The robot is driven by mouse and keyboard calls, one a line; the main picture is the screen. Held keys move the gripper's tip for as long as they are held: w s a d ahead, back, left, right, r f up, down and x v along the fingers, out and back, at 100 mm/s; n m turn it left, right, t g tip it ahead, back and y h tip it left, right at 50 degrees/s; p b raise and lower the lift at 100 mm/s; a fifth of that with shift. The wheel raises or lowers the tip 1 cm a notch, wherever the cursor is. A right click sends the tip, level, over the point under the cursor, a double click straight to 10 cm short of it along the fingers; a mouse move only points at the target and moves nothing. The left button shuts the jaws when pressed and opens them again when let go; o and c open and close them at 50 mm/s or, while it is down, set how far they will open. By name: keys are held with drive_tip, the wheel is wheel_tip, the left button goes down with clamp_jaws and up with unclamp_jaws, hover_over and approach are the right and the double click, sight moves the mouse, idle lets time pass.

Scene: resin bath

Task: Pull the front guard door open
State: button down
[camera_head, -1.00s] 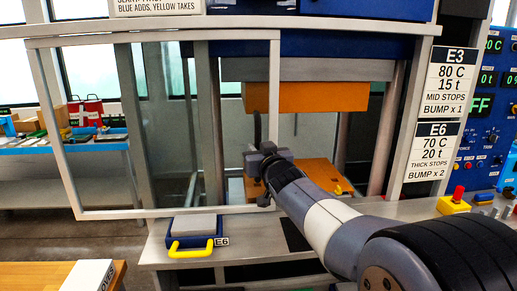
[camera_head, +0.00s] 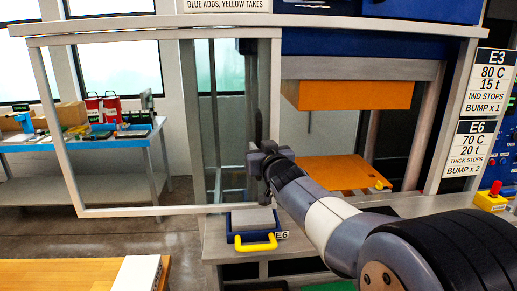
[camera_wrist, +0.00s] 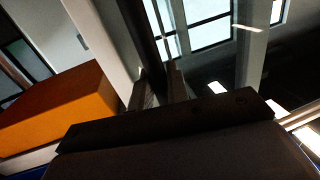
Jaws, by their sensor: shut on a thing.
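The front guard door (camera_head: 150,211) is a pale metal frame with a see-through panel. It stands well to the left of the press, and the press opening to its right is uncovered. A dark upright handle (camera_head: 259,126) is by the door's right stile. My gripper (camera_head: 262,163) is shut on this handle, and the arm reaches in from the lower right. In the wrist view the dark gripper body fills the bottom, and a dark upright bar (camera_wrist: 157,45) rises beyond it.
The press shows an orange upper block (camera_head: 355,95) and an orange lower plate (camera_head: 338,173). A blue and grey mould with a yellow handle (camera_head: 255,244), labelled E6, sits on the ledge below the door. A wooden table (camera_head: 60,275) is at front left, a blue-topped bench (camera_head: 85,143) behind.

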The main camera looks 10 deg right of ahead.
drive_tip(key=c, duration=1.4)
unclamp_jaws()
drive_tip(key=shift+c, duration=0.2)
drive_tip(key=s+d, duration=0.2)
drive_tip(key=s, duration=0.8)
drive_tip(key=shift+s, duration=0.3)
drive_tip(key=shift+d, duration=0.1)
drive_tip(key=w, duration=0.3)
drive_tip(key=w+a, duration=0.1)
drive_tip(key=w, duration=0.3)
drive_tip(key=w+a, duration=0.1)
drive_tip(key=w, duration=0.2)
drive_tip(key=shift+w, duration=0.35)
